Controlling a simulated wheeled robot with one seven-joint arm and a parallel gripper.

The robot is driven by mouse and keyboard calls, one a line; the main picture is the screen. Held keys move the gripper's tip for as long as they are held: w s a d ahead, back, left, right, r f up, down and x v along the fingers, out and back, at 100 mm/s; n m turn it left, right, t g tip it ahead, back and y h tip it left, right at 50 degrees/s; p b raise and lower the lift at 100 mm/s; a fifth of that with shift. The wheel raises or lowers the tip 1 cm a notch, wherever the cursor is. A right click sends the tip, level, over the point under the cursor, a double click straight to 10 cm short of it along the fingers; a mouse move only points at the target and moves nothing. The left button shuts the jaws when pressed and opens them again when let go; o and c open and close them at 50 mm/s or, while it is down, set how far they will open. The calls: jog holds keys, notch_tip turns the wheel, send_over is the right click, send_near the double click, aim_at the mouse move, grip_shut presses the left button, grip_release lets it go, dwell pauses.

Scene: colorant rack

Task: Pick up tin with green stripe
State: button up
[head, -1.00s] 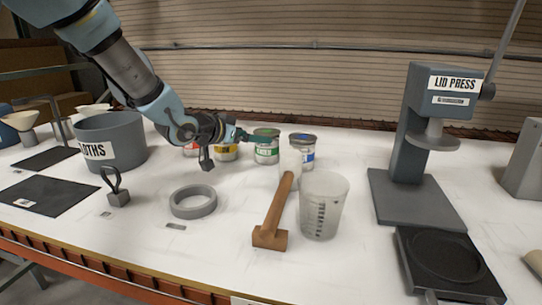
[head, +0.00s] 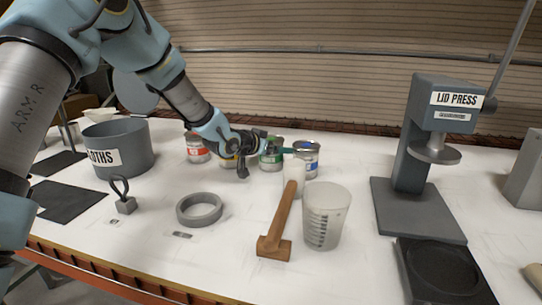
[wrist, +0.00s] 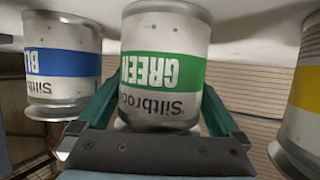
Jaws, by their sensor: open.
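The green-striped tin (wrist: 165,60) stands in the row of tins and appears upside down in the wrist view, its green band reading GREEN. In the head view the tin (head: 268,164) is partly hidden behind my gripper (head: 284,149). My gripper is open, with one teal finger on each side of the tin's lower picture part in the wrist view (wrist: 161,92). I cannot tell whether the fingers touch it. No lift shows.
A blue tin (head: 308,160) stands right of the green one; yellow (head: 228,161) and red (head: 197,149) tins stand left. A mallet (head: 279,222), clear measuring cup (head: 325,215) and grey ring (head: 199,208) are in front. A lid press (head: 418,160) stands right.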

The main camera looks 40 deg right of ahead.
jog(key=c, duration=1.3)
jog(key=shift+r, duration=0.3)
